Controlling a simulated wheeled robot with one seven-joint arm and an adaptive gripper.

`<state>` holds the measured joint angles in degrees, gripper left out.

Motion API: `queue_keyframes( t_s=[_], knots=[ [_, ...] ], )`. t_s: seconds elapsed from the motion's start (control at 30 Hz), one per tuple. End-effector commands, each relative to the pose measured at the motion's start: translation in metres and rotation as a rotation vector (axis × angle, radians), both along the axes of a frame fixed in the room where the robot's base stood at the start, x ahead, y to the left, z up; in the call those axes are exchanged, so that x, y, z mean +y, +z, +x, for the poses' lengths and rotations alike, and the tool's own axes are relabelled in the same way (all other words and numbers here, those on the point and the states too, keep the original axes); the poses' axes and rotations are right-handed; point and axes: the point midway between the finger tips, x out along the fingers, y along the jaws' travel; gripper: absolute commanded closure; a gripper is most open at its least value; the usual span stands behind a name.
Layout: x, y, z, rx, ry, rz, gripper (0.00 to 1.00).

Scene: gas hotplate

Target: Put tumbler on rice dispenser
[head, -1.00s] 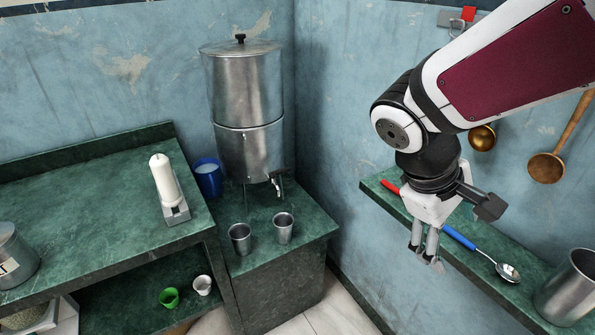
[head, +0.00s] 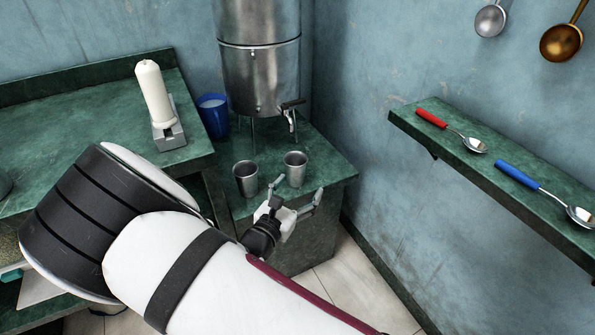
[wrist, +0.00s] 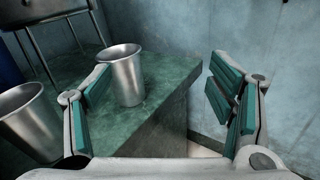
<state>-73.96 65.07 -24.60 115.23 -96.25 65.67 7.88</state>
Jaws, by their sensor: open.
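Two metal tumblers stand upright on the low green stone counter. The right tumbler (head: 295,168) also shows in the wrist view (wrist: 128,82). The left tumbler (head: 246,180) is cut off at the left of the wrist view (wrist: 28,125). My gripper (head: 298,188) is open and empty, just in front of the right tumbler. In the wrist view, that tumbler shows between my fingers (wrist: 160,84), closer to the left finger. Which thing is the rice dispenser is unclear; a lidded metal canister at the far left now shows only as a sliver (head: 4,185).
A large metal tank with a tap (head: 262,80) stands behind the tumblers. A blue cup (head: 213,117) is beside it. The right wall shelf (head: 480,180) holds spoons.

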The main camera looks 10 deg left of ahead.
Motion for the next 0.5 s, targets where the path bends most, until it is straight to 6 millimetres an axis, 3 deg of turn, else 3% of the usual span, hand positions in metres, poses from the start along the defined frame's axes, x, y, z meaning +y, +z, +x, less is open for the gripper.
queue_keyframes(
  t_s=[0.03, 0.2, 0.37, 0.5],
  knots=[
    [0.014, -0.019, -0.002, -0.001, 0.059, -0.045, 0.24],
    [0.041, -0.045, -0.006, -0.003, 0.172, -0.119, 0.24],
    [0.044, -0.05, 0.007, -0.005, 0.192, -0.133, 0.24],
    [0.038, -0.05, 0.033, -0.005, 0.19, -0.132, 0.24]
  ],
)
